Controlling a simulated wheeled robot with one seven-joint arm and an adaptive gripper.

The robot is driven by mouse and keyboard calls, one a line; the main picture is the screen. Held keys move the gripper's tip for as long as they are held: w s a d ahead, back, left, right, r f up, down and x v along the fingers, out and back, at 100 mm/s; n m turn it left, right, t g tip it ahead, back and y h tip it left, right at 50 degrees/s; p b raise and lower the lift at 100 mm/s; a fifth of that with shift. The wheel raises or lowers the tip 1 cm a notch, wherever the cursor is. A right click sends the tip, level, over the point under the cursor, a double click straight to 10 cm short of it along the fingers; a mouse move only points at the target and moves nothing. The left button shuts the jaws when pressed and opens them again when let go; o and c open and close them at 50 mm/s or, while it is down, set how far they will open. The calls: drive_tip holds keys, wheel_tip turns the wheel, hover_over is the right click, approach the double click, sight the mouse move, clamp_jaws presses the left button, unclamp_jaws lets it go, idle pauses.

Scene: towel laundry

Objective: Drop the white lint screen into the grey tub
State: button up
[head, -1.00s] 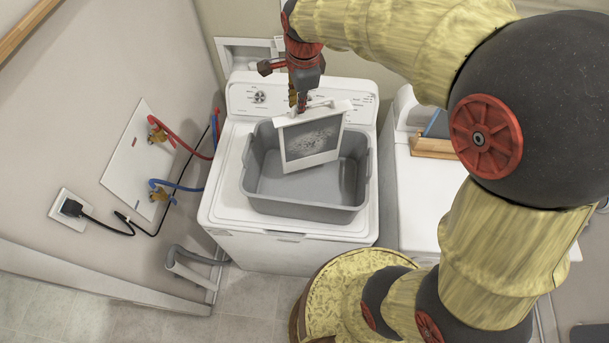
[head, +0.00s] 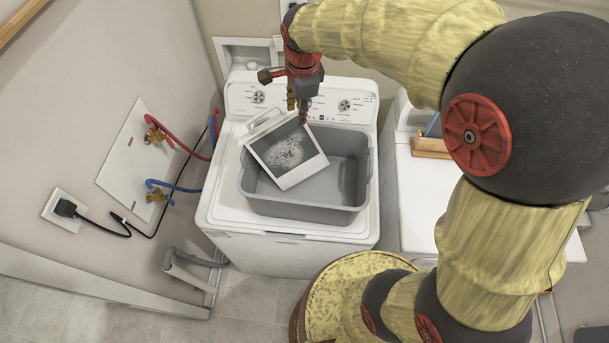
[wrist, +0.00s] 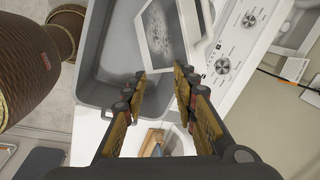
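The white lint screen (head: 286,156), a framed grey mesh with a handle, leans tilted in the grey tub (head: 305,211). Its upper left part and handle rest at or over the tub's back left rim. In the wrist view the lint screen (wrist: 166,32) shows beyond the fingertips, and the tub (wrist: 97,92) lies at the upper left. My gripper (head: 297,110) is above the tub's back rim, apart from the screen. In the wrist view its fingers (wrist: 160,75) are spread with nothing between them.
The tub stands on a white washing machine (head: 230,210) with a control panel behind. A second white appliance (head: 425,195) with a wooden item (head: 430,147) on it is to the right. Hoses and valves (head: 155,134) are on the left wall.

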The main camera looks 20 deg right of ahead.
wheel_tip(320, 180, up, 12)
drive_tip(key=s, duration=0.2)
drive_tip(key=shift+s, duration=0.2)
idle(0.4)
drive_tip(key=shift+f, duration=0.1)
drive_tip(key=s+d+f+n+t+b, duration=0.1)
drive_tip(key=s+d+f+n+b, duration=0.1)
drive_tip(key=s+f+n+b, duration=0.7)
drive_tip(key=s+d+f+n+t+b, duration=0.1)
drive_tip(key=s+f+n+b, duration=0.7)
drive_tip(key=f+b, duration=0.8)
drive_tip(key=s+f+t, duration=0.1)
drive_tip(key=s+f, duration=0.1)
drive_tip(key=s, duration=0.1)
drive_tip(key=shift+s+d+n+b, duration=0.3)
drive_tip(key=shift+s+d+n, duration=0.1)
